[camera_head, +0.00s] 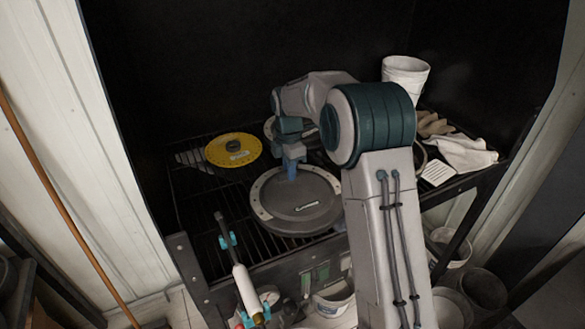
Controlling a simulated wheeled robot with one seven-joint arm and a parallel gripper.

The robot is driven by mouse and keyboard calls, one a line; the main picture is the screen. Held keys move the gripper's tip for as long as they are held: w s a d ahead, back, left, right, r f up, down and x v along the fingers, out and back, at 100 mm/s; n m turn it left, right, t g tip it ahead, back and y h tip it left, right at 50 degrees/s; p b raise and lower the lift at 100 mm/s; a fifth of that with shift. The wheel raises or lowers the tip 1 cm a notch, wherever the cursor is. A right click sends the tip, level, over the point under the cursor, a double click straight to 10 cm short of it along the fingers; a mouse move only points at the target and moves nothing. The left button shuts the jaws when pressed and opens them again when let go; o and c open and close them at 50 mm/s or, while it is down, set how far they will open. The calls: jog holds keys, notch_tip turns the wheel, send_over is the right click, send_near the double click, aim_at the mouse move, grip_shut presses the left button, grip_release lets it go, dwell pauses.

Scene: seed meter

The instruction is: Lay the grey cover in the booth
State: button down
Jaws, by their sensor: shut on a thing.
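The grey cover (312,218) is a round flat disc with small light marks on its rim and a short pale bar on its face. It is at the front of the dark booth (250,70), over the slatted grate (202,208), and looks level. I cannot tell whether it rests on the grate or hangs just above it. My gripper (291,176) points down at the cover's far part and is shut on it. The fingertips are small here and the exact grip spot is hard to see.
A yellow disc (233,150) lies on the grate to the left. A white bucket (406,73), pale gloves (462,152) and a white card (437,172) are at the right. A clipped white wand (245,288) stands at the front edge. My arm hides the grate's right middle.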

jog(key=shift+f, duration=0.2)
jog(key=c, duration=1.4)
grip_release()
jog(key=shift+o, duration=0.2)
jog(key=shift+r, duration=0.1)
notch_tip(320, 180, up, 12)
jog(key=s+d+r+m, duration=0.4)
jog(key=s+m, duration=0.1)
jog(key=s, duration=0.3)
jog(key=s+d+f+m+t, duration=0.1)
jog(key=s+d+f+m, duration=0.1)
jog(key=s+m, duration=0.4)
jog(key=s+d+f+m+t, duration=0.1)
jog(key=s+m, duration=0.4)
jog(key=s, duration=0.6)
jog(key=s+d+f+m+t, duration=0.1)
jog(key=s+d+f+m, duration=0.3)
jog(key=s, duration=0.4)
jog(key=d+m, duration=0.1)
jog(key=m, duration=0.1)
jog(key=shift+s+m+b, duration=0.15)
jog(key=shift+m+b, duration=0.15)
jog(key=shift+b, duration=0.1)
